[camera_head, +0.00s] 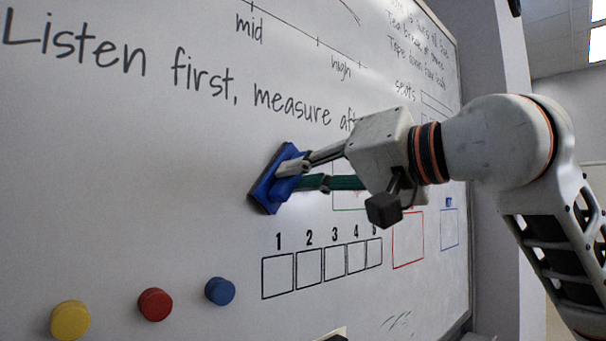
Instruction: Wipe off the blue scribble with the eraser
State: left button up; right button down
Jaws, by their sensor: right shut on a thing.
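My right gripper (297,175) is shut on a blue eraser (266,190) in the head view. The eraser is tilted and lies at or very near the whiteboard (130,190), left of the gripper; I cannot tell whether it touches. No blue scribble shows on the bare board around the eraser; anything behind the eraser, gripper and arm is hidden. My left gripper is not in view.
Yellow (70,320), red (155,304) and blue (220,291) round magnets sit at the lower left. Black writing runs across the top. Numbered boxes (278,276) and a red box (408,240) are below the arm. The board's left middle is bare.

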jog(key=shift+w, duration=0.1)
jog(key=shift+w+d+p, duration=0.35)
jog(key=shift+w+d, duration=0.9)
jog(key=shift+d, duration=0.05)
jog(key=w+d+p, duration=0.2)
jog(key=w+d, duration=0.3)
jog(key=shift+a, duration=0.1)
jog(key=s+a+b, duration=0.3)
jog(key=s+a, duration=0.4)
jog(key=shift+s+a, duration=0.2)
jog(key=shift+a, duration=0.1)
dwell(1.1)
jog(key=shift+s+d, duration=0.1)
